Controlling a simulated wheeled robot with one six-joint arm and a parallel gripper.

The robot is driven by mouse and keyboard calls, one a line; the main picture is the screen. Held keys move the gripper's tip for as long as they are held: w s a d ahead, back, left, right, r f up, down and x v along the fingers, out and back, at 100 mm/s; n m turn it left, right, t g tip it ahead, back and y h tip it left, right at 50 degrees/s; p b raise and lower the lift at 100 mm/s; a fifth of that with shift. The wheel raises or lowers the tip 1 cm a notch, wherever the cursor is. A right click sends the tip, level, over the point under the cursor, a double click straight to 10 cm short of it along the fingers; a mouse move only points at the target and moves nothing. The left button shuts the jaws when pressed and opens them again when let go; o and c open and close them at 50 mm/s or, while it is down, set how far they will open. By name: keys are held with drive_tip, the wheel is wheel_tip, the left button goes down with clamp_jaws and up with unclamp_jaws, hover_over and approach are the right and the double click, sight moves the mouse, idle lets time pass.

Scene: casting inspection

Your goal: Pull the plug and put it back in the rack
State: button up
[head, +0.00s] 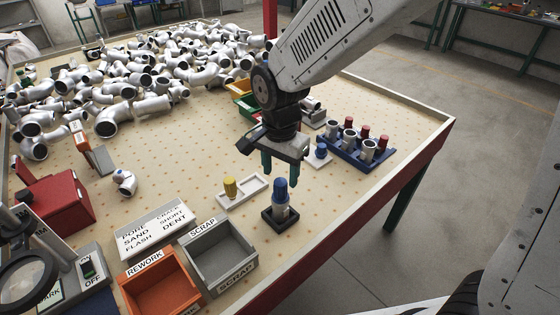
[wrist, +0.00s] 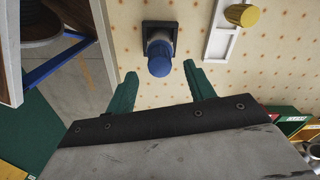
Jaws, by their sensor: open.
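A blue plug (head: 280,189) stands upright in a grey tubular part (head: 281,210) on a small black square base (head: 268,217). In the wrist view the plug (wrist: 158,60) shows just beyond and between the green fingers. My gripper (head: 285,168) is open and empty, pointing down, behind and above the plug; it also shows in the wrist view (wrist: 159,70). A white tray (head: 231,205) behind left of the base holds a yellow plug (head: 230,186). Another blue plug (head: 321,149) stands on a white piece (head: 319,160) right of my gripper. I cannot tell whether these white pieces join.
A dark blue rack (head: 345,159) with grey tubes and red plugs stands to the right. A grey scrap bin (head: 221,256) and an orange rework bin (head: 159,281) stand front left. Many pipe elbows (head: 150,75) are heaped at the back left. The table's right front is clear.

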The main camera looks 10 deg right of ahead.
sight(280, 182)
wheel_tip(280, 182, down, 5)
drive_tip(key=shift+f, duration=0.1)
idle(0.3)
clamp_jaws()
drive_tip(key=shift+r, duration=0.2)
drive_tip(key=shift+r, duration=1.75)
drive_tip(key=shift+r, duration=0.1)
drive_tip(key=shift+r, duration=1.9)
